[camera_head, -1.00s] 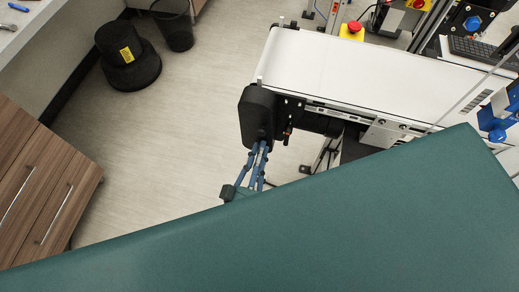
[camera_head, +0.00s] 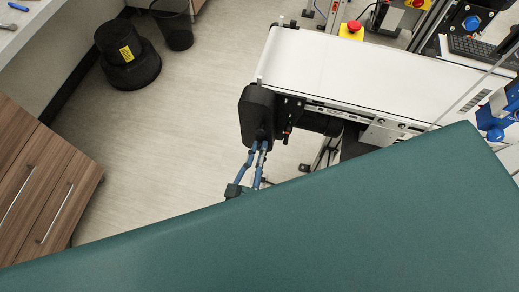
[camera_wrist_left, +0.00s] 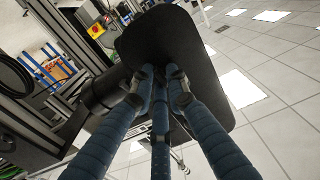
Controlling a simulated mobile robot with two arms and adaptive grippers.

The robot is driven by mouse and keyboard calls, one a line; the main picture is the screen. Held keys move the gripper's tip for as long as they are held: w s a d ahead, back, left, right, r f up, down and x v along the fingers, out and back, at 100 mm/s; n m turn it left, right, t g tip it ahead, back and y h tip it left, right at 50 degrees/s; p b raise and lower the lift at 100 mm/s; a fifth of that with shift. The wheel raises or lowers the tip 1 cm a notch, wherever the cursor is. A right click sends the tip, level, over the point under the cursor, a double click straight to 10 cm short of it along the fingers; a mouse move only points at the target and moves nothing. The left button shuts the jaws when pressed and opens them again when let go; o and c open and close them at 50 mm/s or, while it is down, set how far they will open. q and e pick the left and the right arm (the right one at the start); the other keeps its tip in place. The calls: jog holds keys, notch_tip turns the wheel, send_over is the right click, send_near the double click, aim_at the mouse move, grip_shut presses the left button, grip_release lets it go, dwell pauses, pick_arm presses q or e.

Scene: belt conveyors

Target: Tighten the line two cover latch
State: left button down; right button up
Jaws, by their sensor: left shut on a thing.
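The conveyor (camera_head: 350,67) has a white belt and a black end cover (camera_head: 257,113) at its near left end. The cover fills the upper middle of the left wrist view (camera_wrist_left: 185,45). My left gripper (camera_head: 258,146) has blue fingers and reaches up to the cover's lower edge. In the left wrist view its three fingertips (camera_wrist_left: 160,85) meet at the cover and are shut on a small part there. The fingertips hide most of that part, so I cannot make out the latch's shape. My right gripper is not in view.
A large green surface hides the rest of my left arm; I cannot tell what it belongs to. A red stop button on yellow (camera_head: 351,29) stands behind the belt. A black bin (camera_head: 174,24) and wooden drawers (camera_head: 45,185) stand left.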

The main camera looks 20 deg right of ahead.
pick_arm(q)
jog(key=shift+d+r, duration=0.1)
jog(key=shift+d, duration=0.05)
jog(key=c, duration=1.8)
grip_release()
jog(key=shift+s, duration=0.1)
jog(key=v, duration=1.2)
